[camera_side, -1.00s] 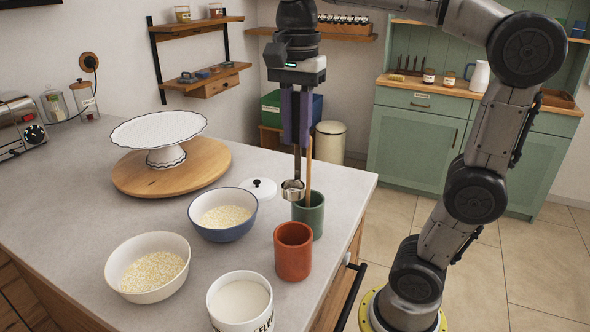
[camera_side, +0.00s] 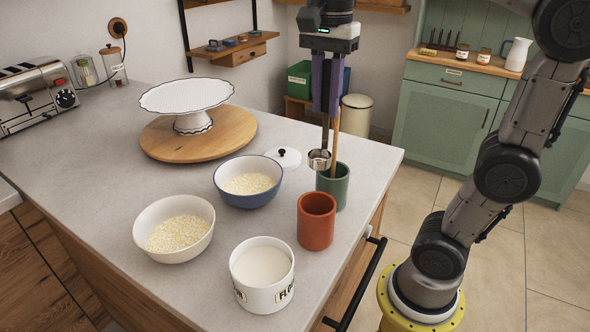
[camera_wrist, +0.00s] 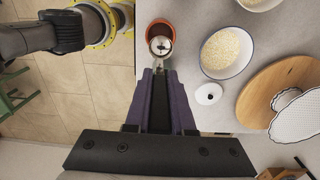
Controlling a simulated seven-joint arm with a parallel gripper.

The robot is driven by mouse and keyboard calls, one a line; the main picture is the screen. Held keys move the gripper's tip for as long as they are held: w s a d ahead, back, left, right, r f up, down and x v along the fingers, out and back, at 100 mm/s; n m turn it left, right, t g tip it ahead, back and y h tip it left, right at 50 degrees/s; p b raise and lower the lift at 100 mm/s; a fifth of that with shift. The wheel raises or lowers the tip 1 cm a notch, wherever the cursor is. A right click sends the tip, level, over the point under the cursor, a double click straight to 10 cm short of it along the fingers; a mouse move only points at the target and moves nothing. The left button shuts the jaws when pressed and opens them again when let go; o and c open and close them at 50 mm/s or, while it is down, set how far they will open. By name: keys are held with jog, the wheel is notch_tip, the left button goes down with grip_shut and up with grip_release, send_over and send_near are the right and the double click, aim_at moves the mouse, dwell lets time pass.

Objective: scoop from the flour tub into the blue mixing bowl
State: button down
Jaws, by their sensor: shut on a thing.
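The white flour tub (camera_side: 262,297), filled with pale flour, stands at the counter's front; the wrist view does not show it. The blue mixing bowl (camera_side: 246,199) sits behind it to the left and holds pale flakes. It also shows at upper right in the wrist view (camera_wrist: 248,60). My gripper (camera_side: 325,110) is shut on the dark handle of a scoop, which hangs down. The scoop's metal cup (camera_side: 319,160) is above the green cup's rim, right of the blue bowl. In the wrist view the scoop (camera_wrist: 160,46) overlaps the red cup. I see no flour in it.
A green cup (camera_side: 334,190) with an upright wooden handle and a red cup (camera_side: 316,225) stand near the counter's right edge. A white bowl of flakes (camera_side: 180,252), a white lid (camera_side: 284,159) and a cake stand (camera_side: 190,98) on a wooden board (camera_side: 160,145) are to the left.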

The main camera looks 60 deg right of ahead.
jog(key=shift+w+m, duration=0.55)
jog(key=shift+m, duration=0.45)
jog(key=w+a+f+n, duration=0.1)
jog(key=a+f, duration=0.1)
jog(key=a, duration=0.6)
jog(key=a+f+n, duration=0.1)
jog(key=a+f, duration=0.2)
jog(key=a, duration=0.5)
notch_tip(320, 180, down, 10)
jog(key=shift+f, duration=0.2)
jog(key=shift+w, duration=0.1)
